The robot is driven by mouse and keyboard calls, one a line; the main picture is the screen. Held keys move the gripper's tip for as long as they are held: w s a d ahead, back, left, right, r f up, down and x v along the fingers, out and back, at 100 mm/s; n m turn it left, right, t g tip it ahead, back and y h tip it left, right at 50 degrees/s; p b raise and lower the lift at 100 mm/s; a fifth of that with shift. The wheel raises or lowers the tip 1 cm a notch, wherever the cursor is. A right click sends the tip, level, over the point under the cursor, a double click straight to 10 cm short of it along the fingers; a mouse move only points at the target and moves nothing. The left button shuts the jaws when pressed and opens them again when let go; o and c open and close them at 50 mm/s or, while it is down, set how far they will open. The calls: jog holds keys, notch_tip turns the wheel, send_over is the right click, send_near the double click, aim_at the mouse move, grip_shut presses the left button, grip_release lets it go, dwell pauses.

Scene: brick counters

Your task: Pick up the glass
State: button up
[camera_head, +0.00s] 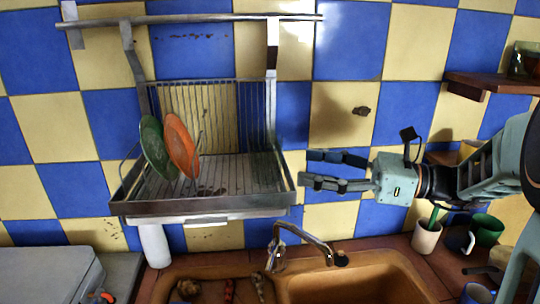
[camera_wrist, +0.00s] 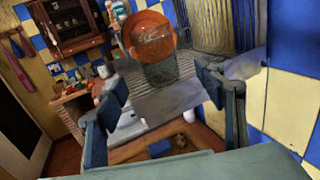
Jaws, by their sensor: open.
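My gripper (camera_head: 310,168) is open and empty, at the right side of the metal dish rack (camera_head: 205,217), with its fingers pointing left toward it. In the wrist view, a see-through glass (camera_wrist: 158,70) shows beyond and between my open fingertips (camera_wrist: 163,82), in front of an orange plate (camera_wrist: 140,24). It is apart from the fingers. In the head view I cannot clearly make out this glass. The orange plate (camera_head: 180,146) and a green plate (camera_head: 152,150) stand on edge in the rack's left part.
A sink (camera_head: 350,285) with a tap (camera_head: 300,233) lies below the rack. Mugs, including a green one (camera_head: 488,229), and a pale cup (camera_head: 426,238) stand at the lower right. A wooden shelf (camera_head: 495,83) holds a glass-like jar (camera_head: 524,62) at the upper right. Tiled wall stands behind.

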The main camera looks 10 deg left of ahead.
aim_at(280, 163)
jog(key=a, duration=0.3)
jog(key=a+p, duration=0.1)
jog(key=a, duration=0.2)
jog(key=w+a+p, duration=0.1)
jog(key=a, duration=0.2)
jog(key=shift+a, duration=0.35)
jog(key=c, duration=1.4)
